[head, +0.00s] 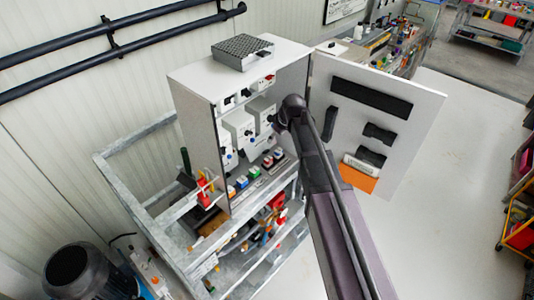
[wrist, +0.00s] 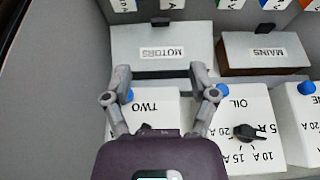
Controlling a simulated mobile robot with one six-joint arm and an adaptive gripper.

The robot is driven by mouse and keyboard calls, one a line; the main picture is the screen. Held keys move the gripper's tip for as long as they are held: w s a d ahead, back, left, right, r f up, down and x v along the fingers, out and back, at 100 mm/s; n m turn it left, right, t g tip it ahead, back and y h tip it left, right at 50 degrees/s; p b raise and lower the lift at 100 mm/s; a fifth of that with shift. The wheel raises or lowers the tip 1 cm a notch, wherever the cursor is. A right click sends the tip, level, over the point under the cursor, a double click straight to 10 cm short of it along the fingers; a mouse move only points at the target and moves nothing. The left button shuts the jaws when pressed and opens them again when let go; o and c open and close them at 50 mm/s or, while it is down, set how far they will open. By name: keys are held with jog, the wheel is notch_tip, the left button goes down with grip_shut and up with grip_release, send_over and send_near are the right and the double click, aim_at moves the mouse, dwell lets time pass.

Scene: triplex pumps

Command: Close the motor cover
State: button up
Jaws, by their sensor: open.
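The motor cover is a pale grey box front labelled MOTORS (wrist: 162,50) in the wrist view, where its label appears upside down. It has a small black tab (wrist: 160,21) at its far edge. I cannot tell from this angle whether it stands open or shut. My gripper (wrist: 160,72) is open and empty, with its two fingers spread apart at the near edge of the MOTORS cover. I cannot tell whether they touch it. In the head view, my arm hides the gripper inside the open electrical cabinet (head: 193,95).
A MAINS box (wrist: 264,54) with brown sides stands right of the motor cover. White units marked TWO (wrist: 153,108) and OIL (wrist: 236,106) lie close below, the latter with a black knob (wrist: 243,132). The cabinet door (head: 415,110) hangs open at right; clear floor (head: 460,150) lies beyond.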

aim_at(267, 151)
jog(key=shift+b+x, duration=4.7)
jog(key=shift+x, duration=0.7)
grip_shut()
